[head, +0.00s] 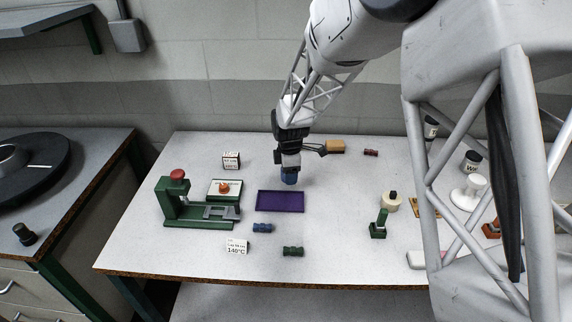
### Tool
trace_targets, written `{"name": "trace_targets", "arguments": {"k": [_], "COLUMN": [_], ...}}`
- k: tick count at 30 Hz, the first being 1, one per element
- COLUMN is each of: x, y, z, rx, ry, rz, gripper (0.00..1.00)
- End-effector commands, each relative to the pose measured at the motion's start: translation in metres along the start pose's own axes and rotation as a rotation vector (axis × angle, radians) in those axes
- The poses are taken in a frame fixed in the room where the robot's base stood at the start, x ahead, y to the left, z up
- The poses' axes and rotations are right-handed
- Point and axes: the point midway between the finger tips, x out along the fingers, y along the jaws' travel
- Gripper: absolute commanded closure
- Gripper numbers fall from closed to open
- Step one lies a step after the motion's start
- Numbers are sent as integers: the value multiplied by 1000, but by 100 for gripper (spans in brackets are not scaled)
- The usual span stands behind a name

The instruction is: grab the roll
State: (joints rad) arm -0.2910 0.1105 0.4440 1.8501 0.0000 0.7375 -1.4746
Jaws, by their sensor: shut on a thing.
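My gripper (289,168) points down over the back middle of the white table. It is shut on a small blue thing (289,177), most likely a roll, which shows just below the fingers behind the purple tray. I cannot tell whether it touches the table. Other small roll-like things lie on the table: a blue roll (263,228) and a green roll (292,251) in front of the tray, and a dark red roll (371,153) at the back right. The task does not say which roll is meant.
The purple tray (280,201) looks empty. Label cards (236,247) stand nearby. A green stand (379,224), a cream jar (391,203) and a tan block (335,146) are right.

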Motion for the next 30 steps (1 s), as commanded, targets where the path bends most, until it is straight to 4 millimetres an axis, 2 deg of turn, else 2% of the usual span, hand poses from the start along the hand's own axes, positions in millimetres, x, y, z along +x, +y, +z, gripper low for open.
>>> {"name": "trace_targets", "arguments": {"k": [6, 12, 19, 30], "x": [-3, -5, -5, -5], "y": [-29, -45, -52, -53], "z": [2, 4, 5, 5], "rx": [0, 0, 0, 0], "ry": [0, 0, 0, 0], "rz": [1, 1, 0, 1], "gripper": [67, 67, 67, 67]}}
